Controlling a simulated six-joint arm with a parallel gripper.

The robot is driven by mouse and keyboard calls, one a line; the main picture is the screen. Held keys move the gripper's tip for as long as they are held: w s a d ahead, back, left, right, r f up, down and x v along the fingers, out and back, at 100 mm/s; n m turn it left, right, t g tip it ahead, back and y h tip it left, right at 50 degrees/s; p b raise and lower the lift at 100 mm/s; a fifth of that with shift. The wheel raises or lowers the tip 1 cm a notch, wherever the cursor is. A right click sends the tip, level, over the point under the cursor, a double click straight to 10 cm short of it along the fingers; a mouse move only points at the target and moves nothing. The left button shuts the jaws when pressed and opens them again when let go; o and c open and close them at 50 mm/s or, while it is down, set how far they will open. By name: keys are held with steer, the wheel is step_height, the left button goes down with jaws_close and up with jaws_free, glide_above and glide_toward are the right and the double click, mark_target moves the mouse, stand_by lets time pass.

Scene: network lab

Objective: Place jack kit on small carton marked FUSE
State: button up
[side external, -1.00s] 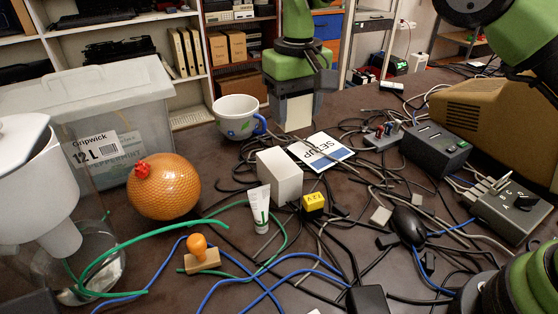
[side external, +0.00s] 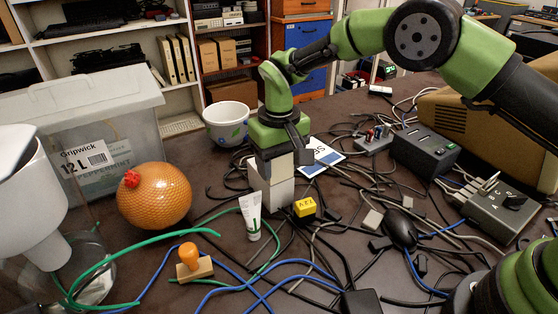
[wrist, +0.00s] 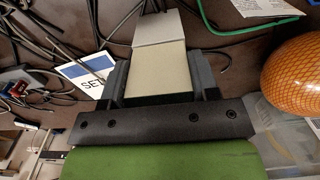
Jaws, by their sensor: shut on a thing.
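My gripper (side external: 280,158) is shut on a pale box, which I take to be the jack kit (side external: 281,167). In the wrist view the jack kit (wrist: 157,75) sits between the two fingers as a beige block. A small white carton (side external: 271,193) stands on the table right below it in the side view. It also shows in the wrist view (wrist: 160,28), just past the held box. No FUSE marking is readable on its visible faces. The held box's lower end is at the carton's top; I cannot tell whether they touch.
A white tube (side external: 251,216) and a yellow block (side external: 304,207) stand close to the carton. A setup sheet (side external: 322,158) lies behind, among many cables.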

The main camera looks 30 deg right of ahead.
steer(key=o, duration=1)
steer(key=shift+f, duration=0.15)
steer(key=s+d+r+t+y, duration=0.1)
steer(key=s+d+r, duration=0.1)
steer(key=r, duration=0.9)
steer(key=s+d+r+t, duration=0.1)
steer(key=s+d+r, duration=0.2)
steer(key=r, duration=0.7)
steer(key=s+d+m+t, duration=0.1)
steer(key=s+d, duration=0.1)
steer(key=s, duration=0.5)
steer(key=s+d+r+m+t, duration=0.1)
steer(key=s+d+t, duration=0.1)
steer(key=s, duration=0.5)
steer(key=s+d+m+t+y, duration=0.1)
steer(key=s+d+m+t, duration=0.1)
steer(key=s, duration=0.5)
steer(key=shift+d+r, duration=0.15)
steer(key=shift+r, duration=0.05)
